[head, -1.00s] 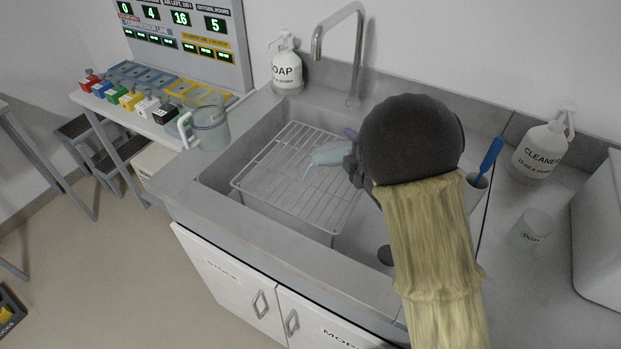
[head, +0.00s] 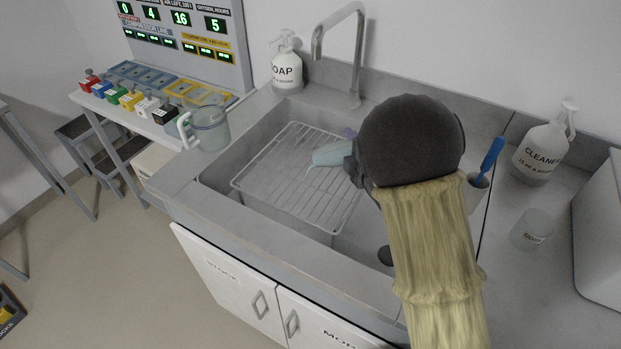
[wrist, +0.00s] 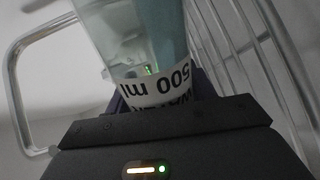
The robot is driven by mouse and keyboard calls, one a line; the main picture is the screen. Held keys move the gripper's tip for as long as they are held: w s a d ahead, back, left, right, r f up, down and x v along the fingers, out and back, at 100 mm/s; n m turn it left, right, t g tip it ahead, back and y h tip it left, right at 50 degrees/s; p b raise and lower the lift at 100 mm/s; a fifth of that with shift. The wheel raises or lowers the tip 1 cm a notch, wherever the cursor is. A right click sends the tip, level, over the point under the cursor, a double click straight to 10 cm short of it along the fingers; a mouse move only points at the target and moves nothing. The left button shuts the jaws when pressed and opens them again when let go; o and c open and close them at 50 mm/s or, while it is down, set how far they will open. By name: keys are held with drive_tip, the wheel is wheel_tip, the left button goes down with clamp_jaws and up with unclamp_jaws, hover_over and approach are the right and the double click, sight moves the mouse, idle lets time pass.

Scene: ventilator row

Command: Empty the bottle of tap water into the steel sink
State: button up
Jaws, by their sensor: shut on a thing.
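My gripper (head: 353,162) is shut on the pale blue-green bottle (head: 328,155) and holds it over the steel sink (head: 221,176). The bottle lies tipped nearly on its side, its free end pointing left above the wire rack. A short, faint trace of water shows just below that end. In the wrist view the bottle (wrist: 140,40) stands between the fingers, with a white band reading "500 ml" upside down. My wrist and arm hide the right part of the sink. How much water is left inside cannot be told.
A wire rack (head: 292,180) spans the left of the sink, below the bottle. The faucet (head: 357,60) rises behind. A soap bottle (head: 286,68), a clear jug (head: 208,128), a cleaner bottle (head: 541,150) and a small cup (head: 531,230) stand around the sink.

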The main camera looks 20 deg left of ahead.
drive_tip(key=shift+s+a+n+t+b, duration=0.15)
drive_tip(key=shift+n+t+b, duration=0.15)
drive_tip(key=shift+n+b, duration=0.65)
idle(4.0)
drive_tip(key=shift+s+a+r+n+h, duration=0.1)
drive_tip(key=shift+s+r+n+h, duration=0.05)
drive_tip(key=shift+r+n+h, duration=0.25)
idle(0.8)
drive_tip(key=shift+w+d+f+m, duration=0.2)
drive_tip(key=shift+d+f+m, duration=0.05)
drive_tip(key=shift+f+m, duration=0.2)
drive_tip(key=shift+w+d+r+m+y+p, duration=0.15)
drive_tip(key=shift+r+m+y+p, duration=0.15)
drive_tip(key=shift+m+p, duration=0.35)
drive_tip(key=shift+w+m+p, duration=0.1)
drive_tip(key=shift+m+p, duration=0.25)
drive_tip(key=shift+p, duration=0.4)
drive_tip(key=shift+m+g+p, duration=0.35)
drive_tip(key=shift+m+g, duration=0.05)
drive_tip(key=shift+f+b, duration=0.25)
drive_tip(key=shift+b, duration=0.05)
